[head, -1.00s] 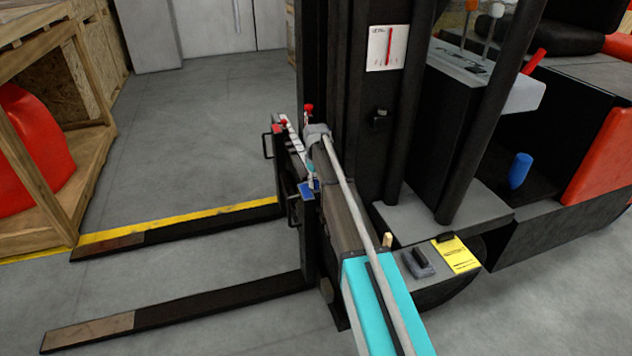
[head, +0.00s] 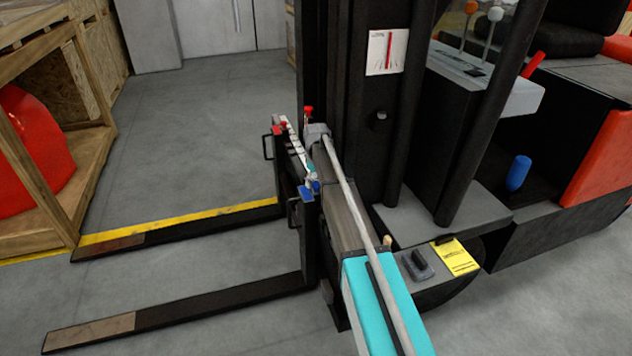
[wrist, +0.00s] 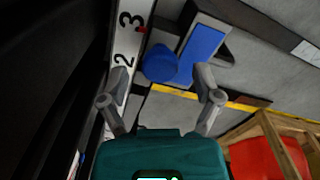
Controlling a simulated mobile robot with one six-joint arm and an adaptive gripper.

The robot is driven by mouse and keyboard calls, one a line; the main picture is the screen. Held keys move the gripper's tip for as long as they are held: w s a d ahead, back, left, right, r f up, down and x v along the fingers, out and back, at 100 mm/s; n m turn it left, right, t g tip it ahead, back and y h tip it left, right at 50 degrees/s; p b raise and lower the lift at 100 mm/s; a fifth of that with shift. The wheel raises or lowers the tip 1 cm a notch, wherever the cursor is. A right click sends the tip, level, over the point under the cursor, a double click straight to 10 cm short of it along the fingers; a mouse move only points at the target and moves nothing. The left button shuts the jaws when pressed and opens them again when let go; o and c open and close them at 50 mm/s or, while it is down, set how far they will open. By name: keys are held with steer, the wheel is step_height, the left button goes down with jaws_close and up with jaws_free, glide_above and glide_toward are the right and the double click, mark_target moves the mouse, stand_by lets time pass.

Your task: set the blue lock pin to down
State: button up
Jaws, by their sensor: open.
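The blue lock pin (wrist: 160,63) shows in the wrist view as a round blue knob, next to a flat blue block (wrist: 204,40). In the head view a small blue patch (head: 307,193) shows on the fork carriage beside my arm; the pin is hard to tell from the block there. My gripper (wrist: 161,76) is open, with one finger on each side of the knob in the picture. Whether the fingers touch it or reach around it cannot be told. In the head view my gripper is small and partly hidden near the carriage.
A white number strip (wrist: 124,50) with a red mark runs beside the pin. Red-topped pins (head: 308,111) stand farther along the carriage. The black mast (head: 345,100) rises close beside my arm. Two forks (head: 210,307) extend left over open floor; a wooden crate (head: 88,190) stands beyond.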

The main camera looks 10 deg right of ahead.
steer(key=shift+r+p, duration=7.9)
steer(key=shift+r, duration=0.25)
steer(key=s+r+m+p, duration=0.1)
steer(key=s+r+p, duration=0.2)
steer(key=s, duration=0.6)
steer(key=s+r+m+p, duration=0.2)
steer(key=s+r+p, duration=0.2)
steer(key=s, duration=0.6)
steer(key=shift+s+a+r, duration=0.15)
steer(key=shift+a+r, duration=0.05)
steer(key=shift+r, duration=0.05)
steer(key=s+r+m+p, duration=0.1)
steer(key=s+r+p, duration=0.2)
steer(key=s, duration=0.5)
steer(key=s+r+m+p, duration=0.2)
steer(key=s+r+p, duration=0.1)
steer(key=s, duration=0.6)
steer(key=shift+r+p, duration=0.4)
steer(key=shift+p, duration=0.25)
